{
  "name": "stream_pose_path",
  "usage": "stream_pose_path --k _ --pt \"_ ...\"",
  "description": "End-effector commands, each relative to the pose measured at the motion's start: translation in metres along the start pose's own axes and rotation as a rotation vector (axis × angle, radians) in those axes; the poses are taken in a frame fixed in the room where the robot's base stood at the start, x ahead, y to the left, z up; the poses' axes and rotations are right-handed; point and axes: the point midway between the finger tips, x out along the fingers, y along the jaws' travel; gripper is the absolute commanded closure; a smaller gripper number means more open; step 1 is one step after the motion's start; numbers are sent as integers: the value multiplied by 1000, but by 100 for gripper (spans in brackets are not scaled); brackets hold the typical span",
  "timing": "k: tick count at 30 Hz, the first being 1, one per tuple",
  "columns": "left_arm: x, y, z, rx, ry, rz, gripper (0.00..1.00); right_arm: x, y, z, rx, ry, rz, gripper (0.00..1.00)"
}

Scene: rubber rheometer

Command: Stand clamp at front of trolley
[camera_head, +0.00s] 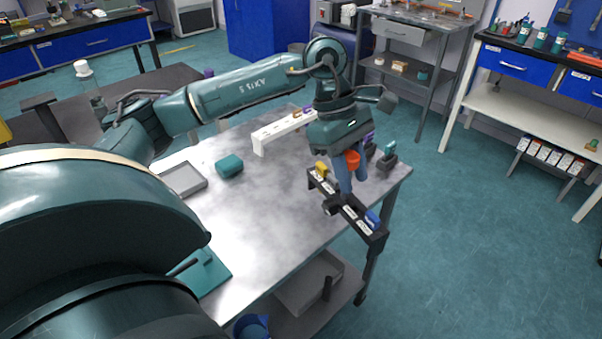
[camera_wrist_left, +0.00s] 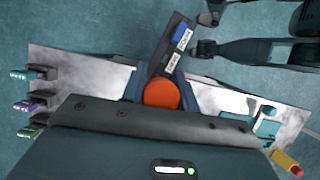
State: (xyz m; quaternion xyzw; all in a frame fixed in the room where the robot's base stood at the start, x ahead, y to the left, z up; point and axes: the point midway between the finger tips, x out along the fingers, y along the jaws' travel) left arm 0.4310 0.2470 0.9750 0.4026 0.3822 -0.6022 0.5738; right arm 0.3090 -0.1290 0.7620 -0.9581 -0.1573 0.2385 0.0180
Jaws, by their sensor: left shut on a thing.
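My left gripper (camera_head: 347,187) reaches down over the trolley's (camera_head: 265,195) right-hand edge. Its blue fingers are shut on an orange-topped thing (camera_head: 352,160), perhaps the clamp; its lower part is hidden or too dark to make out. In the left wrist view the orange round end (camera_wrist_left: 160,93) shows between the gripper's fingers (camera_wrist_left: 163,80). A black labelled bar (camera_head: 359,222) with a yellow block (camera_head: 322,170) and a blue block (camera_head: 373,219) lies just under the fingertips. Whether they touch it I cannot tell. My right gripper is not seen.
Dark holders with coloured tops (camera_head: 387,159) stand at the trolley's far right corner. A white rack (camera_head: 283,131), a teal block (camera_head: 229,166) and a grey tray (camera_head: 184,179) stand on top. A teal mat (camera_head: 205,274) lies nearer. The trolley's middle is clear.

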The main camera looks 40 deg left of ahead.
Motion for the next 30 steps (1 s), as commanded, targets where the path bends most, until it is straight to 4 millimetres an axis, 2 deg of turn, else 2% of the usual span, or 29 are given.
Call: stream_pose_path --k 10,21,25,30 --pt "-34 6 -35 -665 0 282 100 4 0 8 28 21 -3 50" --pt "-76 2 -73 -1349 -2 566 100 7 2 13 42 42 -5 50" --pt "-88 -1 -83 -1523 -2 637 100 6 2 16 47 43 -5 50" --pt "-94 -4 -91 -1644 0 683 100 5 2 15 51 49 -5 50"
